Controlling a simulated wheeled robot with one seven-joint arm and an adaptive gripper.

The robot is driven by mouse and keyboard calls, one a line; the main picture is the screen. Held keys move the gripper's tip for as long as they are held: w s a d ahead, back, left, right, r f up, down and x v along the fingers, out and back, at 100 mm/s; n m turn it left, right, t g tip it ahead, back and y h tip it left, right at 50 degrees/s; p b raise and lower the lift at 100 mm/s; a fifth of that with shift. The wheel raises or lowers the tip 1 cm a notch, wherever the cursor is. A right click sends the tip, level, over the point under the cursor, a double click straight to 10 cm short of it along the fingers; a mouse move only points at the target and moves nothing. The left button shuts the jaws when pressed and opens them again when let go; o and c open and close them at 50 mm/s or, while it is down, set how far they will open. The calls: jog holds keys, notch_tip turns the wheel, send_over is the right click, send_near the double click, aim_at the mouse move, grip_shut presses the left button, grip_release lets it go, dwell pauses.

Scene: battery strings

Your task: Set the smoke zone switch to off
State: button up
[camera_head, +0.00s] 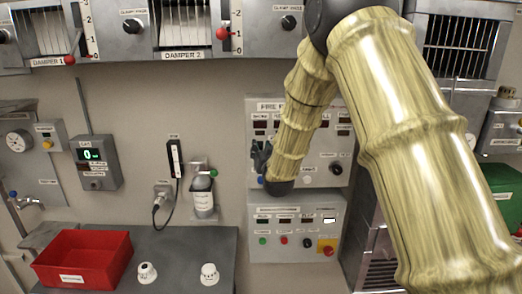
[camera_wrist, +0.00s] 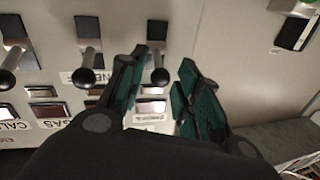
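The fire panel (camera_head: 320,178) stands on the wall in the middle of the head view, partly hidden by my arm. The wrist view shows it upside down, with three black-knobbed lever switches: one at the left (camera_wrist: 8,75), one in the middle (camera_wrist: 86,73) and one at the right (camera_wrist: 159,75). In the head view my gripper (camera_head: 262,157) is at the panel's left side.
Below the fire panel is a box with buttons and a red knob on yellow (camera_head: 327,247). A bottle (camera_head: 202,195) hangs on the wall left of my gripper.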

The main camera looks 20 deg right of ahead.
grip_shut()
jog(key=shift+f+b, duration=0.25)
jog(key=shift+b, duration=0.5)
notch_tip(320, 180, down, 5)
jog(key=n+t+b, duration=0.1)
jog(key=t+b, duration=0.2)
jog(key=b, duration=0.7)
jog(key=n+t+y+b, duration=0.1)
jog(key=t+b, duration=0.2)
jog(key=b, duration=0.7)
jog(key=n+t+b, duration=0.1)
jog(key=t+b, duration=0.1)
jog(key=b, duration=0.8)
jog(key=shift+w+t+y, duration=0.1)
jog(key=shift+t+y, duration=0.2)
jog(key=shift+t, duration=0.1)
jog(key=shift+b, duration=0.35)
jog(key=shift+w+d+n+t+b, duration=0.15)
jog(key=shift+n+t+b, duration=0.35)
jog(key=shift+b, duration=0.4)
